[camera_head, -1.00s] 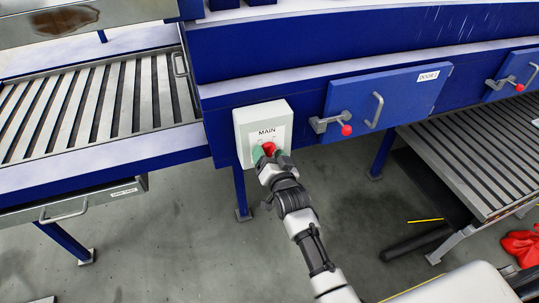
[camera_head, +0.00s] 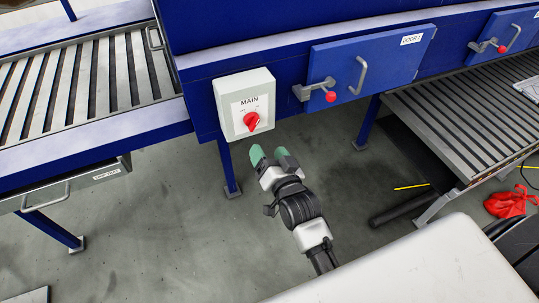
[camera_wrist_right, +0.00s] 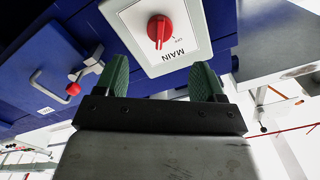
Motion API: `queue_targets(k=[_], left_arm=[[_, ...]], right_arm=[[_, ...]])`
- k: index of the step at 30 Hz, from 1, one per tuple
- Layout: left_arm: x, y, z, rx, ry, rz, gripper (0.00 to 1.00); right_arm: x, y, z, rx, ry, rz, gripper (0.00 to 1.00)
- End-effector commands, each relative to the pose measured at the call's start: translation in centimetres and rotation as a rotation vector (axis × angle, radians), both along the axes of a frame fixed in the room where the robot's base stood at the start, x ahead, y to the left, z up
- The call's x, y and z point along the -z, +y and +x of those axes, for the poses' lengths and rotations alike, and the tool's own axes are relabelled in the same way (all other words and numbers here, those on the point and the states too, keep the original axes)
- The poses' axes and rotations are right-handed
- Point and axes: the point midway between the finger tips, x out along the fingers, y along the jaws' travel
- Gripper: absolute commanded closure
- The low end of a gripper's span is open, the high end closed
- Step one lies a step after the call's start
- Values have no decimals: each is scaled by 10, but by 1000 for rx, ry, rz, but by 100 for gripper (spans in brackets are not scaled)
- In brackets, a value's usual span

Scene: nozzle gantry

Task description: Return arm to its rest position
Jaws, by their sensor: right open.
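My right gripper (camera_head: 272,158) is open and empty, below and apart from the white MAIN switch box (camera_head: 230,100). Its green finger pads are spread, with nothing between them. The box has a red rotary knob (camera_head: 251,121) and is fixed to the blue machine frame. In the right wrist view the knob (camera_wrist_right: 160,29) shows beyond the gap between the two fingers (camera_wrist_right: 158,78), with free space around it. My left gripper is not in view.
A blue door (camera_head: 370,65) with a red-tipped latch (camera_head: 330,96) and a handle is right of the box. Slatted conveyors lie at left (camera_head: 75,80) and right (camera_head: 470,115). A blue leg (camera_head: 229,168) stands left of my gripper. A red cloth (camera_head: 508,203) lies on the floor.

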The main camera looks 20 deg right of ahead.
Motion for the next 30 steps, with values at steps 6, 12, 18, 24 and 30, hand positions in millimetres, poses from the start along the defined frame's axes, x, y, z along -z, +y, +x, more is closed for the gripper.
queue_targets(k=[6,12,18,24,30], left_arm=[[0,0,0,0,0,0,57],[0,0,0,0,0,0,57],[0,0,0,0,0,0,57],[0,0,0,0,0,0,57],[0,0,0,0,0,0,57]], right_arm=[[0,0,-2,0,0,0,31],[0,0,-1,0,0,0,31],[10,1,-2,-5,22,-10,31],[109,13,-15,-61,234,-102,31],[251,18,-75,-163,552,-253,31]])
